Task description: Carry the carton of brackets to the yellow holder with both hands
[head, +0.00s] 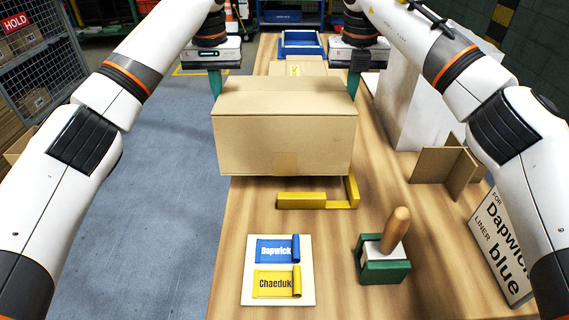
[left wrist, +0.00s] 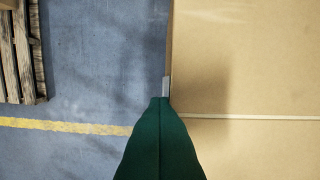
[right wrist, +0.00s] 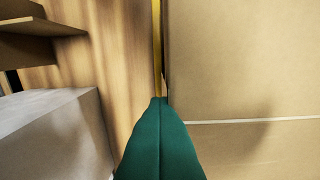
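The closed brown carton (head: 284,140) is between my two grippers, level, behind and apparently above the yellow holder (head: 303,200). The holder is an L-shaped yellow corner on the wooden table; the carton hides part of it. My left gripper (head: 216,86) is shut, its green fingers against the carton's left side. My right gripper (head: 354,88) is shut, its green fingers against the right side. The carton's side fills the right part of the left wrist view (left wrist: 240,60) and the right wrist view (right wrist: 240,60). The brackets inside are hidden.
A white board with blue and yellow labels (head: 250,292) and a green stand with a wooden-handled stamp (head: 385,272) lie nearer on the table (head: 335,300). Cardboard dividers (head: 440,165), a white block (head: 400,110) and a sign (head: 505,245) stand right. A blue tray (head: 301,50) is behind.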

